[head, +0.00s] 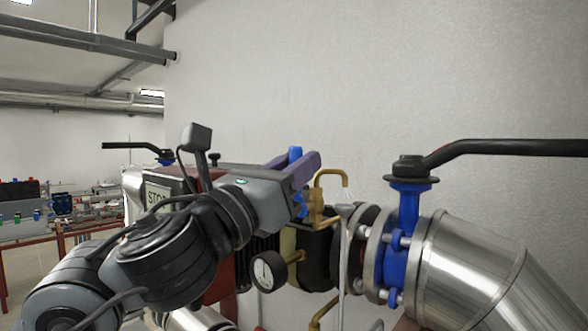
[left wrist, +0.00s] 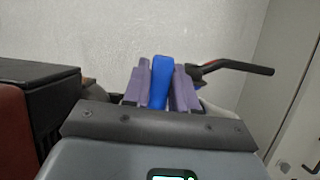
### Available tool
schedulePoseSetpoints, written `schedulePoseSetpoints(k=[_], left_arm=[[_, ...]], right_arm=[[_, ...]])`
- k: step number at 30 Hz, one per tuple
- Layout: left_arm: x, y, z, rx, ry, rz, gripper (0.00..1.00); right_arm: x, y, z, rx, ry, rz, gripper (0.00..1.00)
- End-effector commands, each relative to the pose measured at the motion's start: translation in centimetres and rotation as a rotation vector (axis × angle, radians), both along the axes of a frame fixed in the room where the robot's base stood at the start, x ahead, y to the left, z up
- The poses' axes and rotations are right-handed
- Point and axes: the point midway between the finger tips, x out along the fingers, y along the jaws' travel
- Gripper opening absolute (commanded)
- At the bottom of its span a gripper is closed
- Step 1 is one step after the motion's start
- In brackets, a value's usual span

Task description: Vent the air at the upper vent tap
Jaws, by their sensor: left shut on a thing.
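The upper vent tap (head: 316,208) is brass, with a spout (head: 331,172) that bends over and points down. My left gripper (head: 306,164) comes in from the left, right beside the tap. Its purple fingers are shut on a blue lever (head: 295,153). In the left wrist view the lever (left wrist: 162,82) stands upright between the two fingers. The gripper hides where the lever joins the tap. A grey funnel (head: 345,209) on a thin pipe sits just below and right of the spout's mouth. My right gripper is in neither view.
A round gauge (head: 268,271) is below my left gripper. To the right are a blue valve (head: 408,210) with a long black handle (head: 510,148) and a thick metal-clad pipe (head: 470,270). A grey wall (head: 400,80) stands close behind. Another black handle (head: 135,147) is at the left.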

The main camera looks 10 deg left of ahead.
Motion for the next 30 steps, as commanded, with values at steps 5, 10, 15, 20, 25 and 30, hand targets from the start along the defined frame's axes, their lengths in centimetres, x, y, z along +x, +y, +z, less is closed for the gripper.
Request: schedulePoseSetpoints(k=[5, 10, 15, 20, 25, 30], left_arm=[[-0.1, -0.1, 0.0, 0.005, -0.002, -0.001, 0.00], [-0.1, -0.1, 0.0, 0.004, -0.001, -0.002, 0.39], [0.0, -0.1, 0.0, 0.003, 0.000, -0.001, 0.48], [-0.1, 0.0, 0.0, 0.001, -0.001, -0.001, 0.48], [-0.7, 0.5, -0.5, 0.000, 0.000, 0.000, 0.48], [-2.6, 1.6, -1.5, 0.002, -0.001, 0.001, 0.48]], right_arm=[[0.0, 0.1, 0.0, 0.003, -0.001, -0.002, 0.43], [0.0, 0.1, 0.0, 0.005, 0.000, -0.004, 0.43], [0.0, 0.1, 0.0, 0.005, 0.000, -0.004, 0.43], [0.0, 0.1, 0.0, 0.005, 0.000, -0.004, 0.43], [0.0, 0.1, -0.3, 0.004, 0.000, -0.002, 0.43], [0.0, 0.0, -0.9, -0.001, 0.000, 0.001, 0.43]])
